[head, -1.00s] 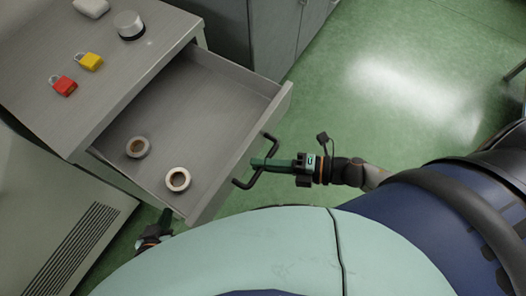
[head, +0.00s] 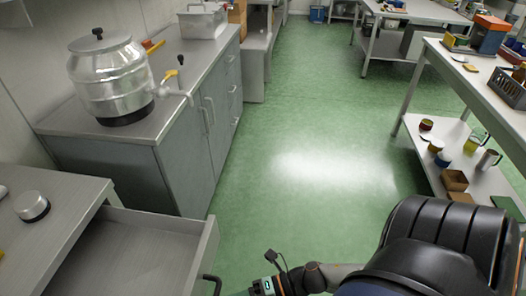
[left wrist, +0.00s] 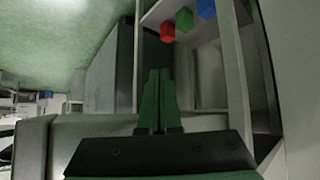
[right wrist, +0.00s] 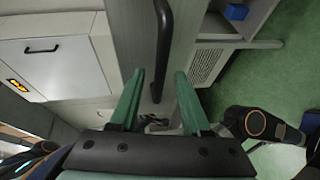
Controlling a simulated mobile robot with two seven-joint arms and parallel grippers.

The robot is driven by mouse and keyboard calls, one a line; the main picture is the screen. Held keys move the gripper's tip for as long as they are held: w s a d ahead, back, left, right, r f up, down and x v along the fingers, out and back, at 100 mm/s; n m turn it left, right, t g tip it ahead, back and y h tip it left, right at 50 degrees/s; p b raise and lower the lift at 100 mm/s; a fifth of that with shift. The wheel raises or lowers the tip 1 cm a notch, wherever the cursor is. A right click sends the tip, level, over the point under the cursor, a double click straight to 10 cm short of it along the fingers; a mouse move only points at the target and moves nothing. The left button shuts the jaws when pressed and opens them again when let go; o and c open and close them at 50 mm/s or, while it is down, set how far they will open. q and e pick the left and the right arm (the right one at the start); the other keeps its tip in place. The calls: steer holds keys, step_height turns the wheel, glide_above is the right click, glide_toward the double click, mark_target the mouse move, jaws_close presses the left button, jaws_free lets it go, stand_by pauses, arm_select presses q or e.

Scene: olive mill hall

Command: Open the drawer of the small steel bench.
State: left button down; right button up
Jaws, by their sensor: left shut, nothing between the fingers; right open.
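The small steel bench (head: 42,222) is at the lower left of the head view. Its drawer (head: 135,262) is pulled out, and the visible part of its floor is bare; the front part is cut off by the frame. A bit of its dark handle (head: 212,279) shows at the bottom edge. In the right wrist view the black bar handle (right wrist: 164,40) runs between the fingers of my right gripper (right wrist: 160,80), which is open, with gaps beside the bar. My left gripper (left wrist: 158,72) is shut and empty, near a shelf with coloured cubes.
A shelved table (head: 478,85) is at the right. The green floor (head: 300,160) between is clear.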

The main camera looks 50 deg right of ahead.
arm_select(q)
steer(key=shift+f, duration=0.1)
arm_select(e)
steer(key=v, duration=1)
steer(key=shift+s+r, duration=0.1)
